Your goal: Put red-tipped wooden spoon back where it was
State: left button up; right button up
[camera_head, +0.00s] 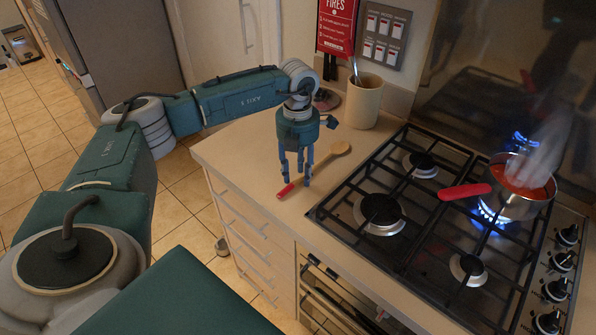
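A wooden spoon (325,159) with a red tip (286,190) lies aslant on the counter, left of the hob. Its bowl end points to the back right and its red end to the front left. My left gripper (297,181) points straight down over the handle near the red end. Its blue fingers look spread apart, and they hide part of the handle. I cannot tell whether they touch the spoon. My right gripper is not in view.
A beige utensil jar (365,102) stands at the back of the counter (245,155). A pan with a red handle (466,191) and red contents sits steaming over a lit burner on the gas hob (419,216). Counter left of the spoon is clear.

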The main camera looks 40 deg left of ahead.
pick_arm(q)
jog(key=shift+r, duration=0.1)
notch_tip(320, 180, up, 12)
jog(key=b, duration=0.2)
jog(key=shift+b, duration=0.4)
